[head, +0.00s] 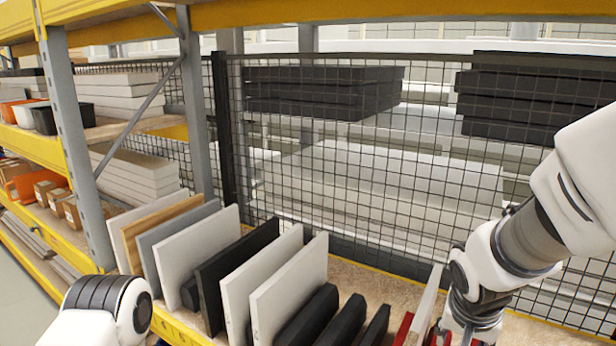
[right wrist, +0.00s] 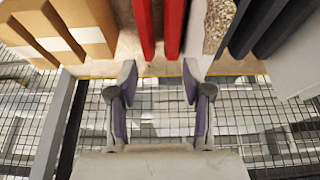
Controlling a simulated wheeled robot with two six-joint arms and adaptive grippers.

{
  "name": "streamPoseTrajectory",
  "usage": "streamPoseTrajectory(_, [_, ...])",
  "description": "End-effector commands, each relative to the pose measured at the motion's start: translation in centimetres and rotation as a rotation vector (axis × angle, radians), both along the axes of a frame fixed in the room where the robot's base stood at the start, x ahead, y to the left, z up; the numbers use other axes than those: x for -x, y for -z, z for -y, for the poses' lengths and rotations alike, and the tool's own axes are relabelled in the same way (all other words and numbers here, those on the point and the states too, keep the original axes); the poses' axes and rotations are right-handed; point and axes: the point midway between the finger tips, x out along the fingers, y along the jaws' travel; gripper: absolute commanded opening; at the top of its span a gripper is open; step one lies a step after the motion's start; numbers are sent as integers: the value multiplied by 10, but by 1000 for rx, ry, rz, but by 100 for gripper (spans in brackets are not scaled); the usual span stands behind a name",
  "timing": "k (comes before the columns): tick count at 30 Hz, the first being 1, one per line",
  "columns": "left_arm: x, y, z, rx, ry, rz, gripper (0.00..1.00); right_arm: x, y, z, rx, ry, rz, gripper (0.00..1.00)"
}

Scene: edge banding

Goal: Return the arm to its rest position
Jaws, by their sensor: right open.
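My right arm comes in from the right in the head view, over the right part of the shelf (head: 352,283). Its gripper lies beyond the picture's lower edge there. In the right wrist view my right gripper (right wrist: 158,85) is open with nothing between its fingers. Its fingertips point toward red dividers (right wrist: 146,28) and a thin white panel (right wrist: 194,28), apart from them as far as I can tell. In the head view the white panel (head: 424,303) stands upright by the red dividers (head: 403,328). Only a link of my left arm shows at bottom left; its gripper is out of view.
White, grey, wooden and black panels (head: 288,288) stand upright in a row on the shelf, with black dividers (head: 342,322) beside them. A wire mesh fence (head: 375,185) closes the back. A yellow-grey rack upright (head: 75,150) rises left.

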Motion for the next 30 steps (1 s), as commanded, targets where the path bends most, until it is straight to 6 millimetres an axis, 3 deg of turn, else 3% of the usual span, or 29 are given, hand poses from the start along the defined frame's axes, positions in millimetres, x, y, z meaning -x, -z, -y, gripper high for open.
streamPoseTrajectory(8, [-1, 0, 0, 0, 0, 3, 0, 20, 75, 2, -25, 10, -187, 50])
streamPoseTrajectory(14, [-1, 0, 0, 0, 0, 2, 0, 58, 143, 4, -54, 31, -375, 50])
streamPoseTrajectory(20, [-1, 0, 0, 0, 0, 2, 0, 126, 233, 5, -109, 38, -586, 50])
streamPoseTrajectory(24, [-1, 0, 0, 0, 0, 2, 0, 189, 295, 5, -162, -6, -697, 50])
streamPoseTrajectory(30, [-1, 0, 0, 0, 0, 2, 0, 265, 354, 6, -223, -139, -716, 50])
